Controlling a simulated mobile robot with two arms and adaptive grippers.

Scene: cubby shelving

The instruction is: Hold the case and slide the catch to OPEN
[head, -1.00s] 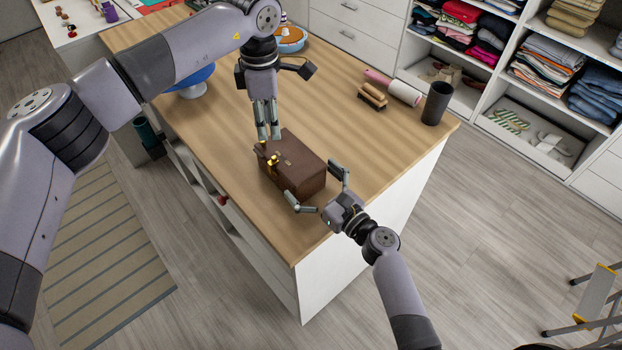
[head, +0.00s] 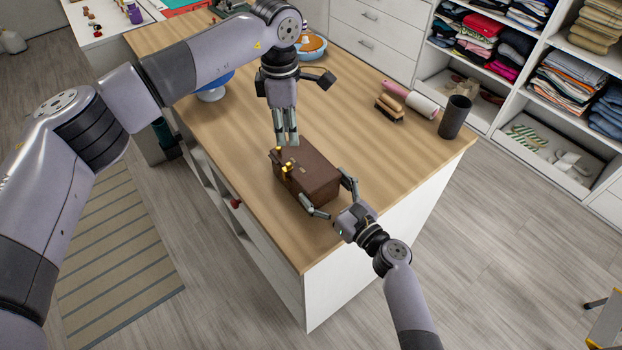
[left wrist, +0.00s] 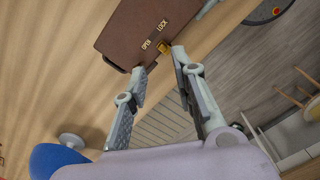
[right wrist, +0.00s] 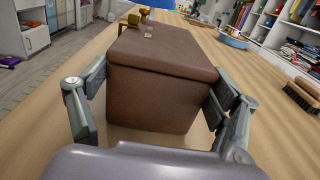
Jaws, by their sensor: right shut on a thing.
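The brown case (head: 312,178) lies near the edge of the wooden counter. Its brass catch (left wrist: 163,46) is at the edge of the case, beside the OPEN and LOCK markings in the left wrist view; I cannot tell exactly which it lines up with. My left gripper (left wrist: 160,66) is open and empty, fingers pointing down at the catch side, one fingertip close to the catch. It also shows above the case in the head view (head: 287,142). My right gripper (right wrist: 155,98) is shut on the near end of the case, one finger on each side.
The wooden counter (head: 350,120) is clear around the case. A blue stand (head: 213,88) is behind my left arm. Shelves of folded clothes line the right.

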